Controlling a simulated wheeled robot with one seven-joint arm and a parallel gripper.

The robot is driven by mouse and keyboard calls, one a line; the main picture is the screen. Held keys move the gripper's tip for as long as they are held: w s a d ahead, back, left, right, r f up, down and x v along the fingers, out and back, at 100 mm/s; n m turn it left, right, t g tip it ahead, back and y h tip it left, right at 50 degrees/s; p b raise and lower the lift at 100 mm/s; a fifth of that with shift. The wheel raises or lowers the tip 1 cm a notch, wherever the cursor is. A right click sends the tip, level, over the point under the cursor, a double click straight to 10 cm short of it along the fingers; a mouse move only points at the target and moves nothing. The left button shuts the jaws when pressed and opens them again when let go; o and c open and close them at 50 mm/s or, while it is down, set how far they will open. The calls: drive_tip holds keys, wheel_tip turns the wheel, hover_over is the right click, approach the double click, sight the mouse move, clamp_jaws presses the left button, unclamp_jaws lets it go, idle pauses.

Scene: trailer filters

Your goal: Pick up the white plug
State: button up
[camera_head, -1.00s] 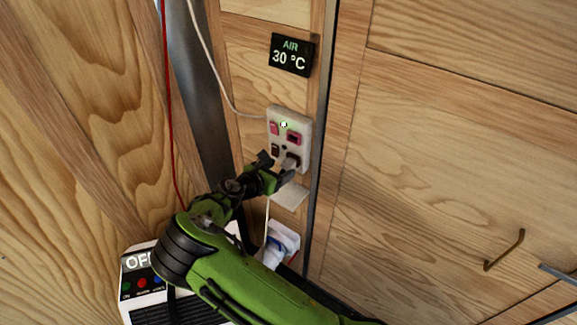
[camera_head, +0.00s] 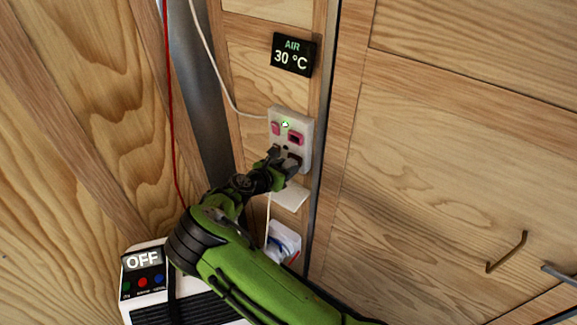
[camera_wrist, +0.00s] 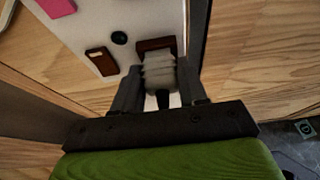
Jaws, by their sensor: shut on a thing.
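The white plug (camera_wrist: 159,72) is between the two fingers of my gripper (camera_wrist: 160,88) in the wrist view, and the fingers are shut on it. The plug's far end is at a brown socket (camera_wrist: 155,44) on the white outlet panel (camera_wrist: 82,30); I cannot tell whether it sits inside the socket. In the head view my green gripper (camera_head: 284,164) is at the lower part of the outlet panel (camera_head: 305,133), and it hides most of the plug.
A small white shelf (camera_head: 290,196) sits just below the outlet. A white box (camera_head: 284,238) with blue and red items is lower down. A machine showing OFF (camera_head: 142,262) stands at lower left. A red cable (camera_head: 169,100) hangs left. A hook (camera_head: 507,254) is on the right wall.

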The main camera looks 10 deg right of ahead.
drive_tip(key=shift+r, duration=0.1)
drive_tip(key=shift+s+a+r+p, duration=0.15)
drive_tip(key=shift+r+p, duration=0.1)
drive_tip(key=shift+p, duration=0.2)
drive_tip(key=p+v, duration=0.3)
drive_tip(key=v, duration=0.2)
drive_tip(key=r+p+v, duration=0.1)
drive_tip(key=p+v, duration=0.2)
drive_tip(key=v, duration=0.1)
drive_tip(key=r+p+v, duration=0.1)
drive_tip(key=p+v, duration=0.2)
drive_tip(key=v, duration=0.2)
clamp_jaws()
drive_tip(key=shift+s+a, duration=0.2)
drive_tip(key=shift+s, duration=0.1)
drive_tip(key=shift+s+a+f+p, duration=0.1)
drive_tip(key=shift+s+a+p, duration=0.2)
drive_tip(key=shift+s+a, duration=0.4)
drive_tip(key=shift+s+a+f+p, duration=0.15)
drive_tip(key=shift+s+a+p, duration=0.15)
drive_tip(key=shift+s+a, duration=0.45)
drive_tip(key=shift+w, duration=0.15)
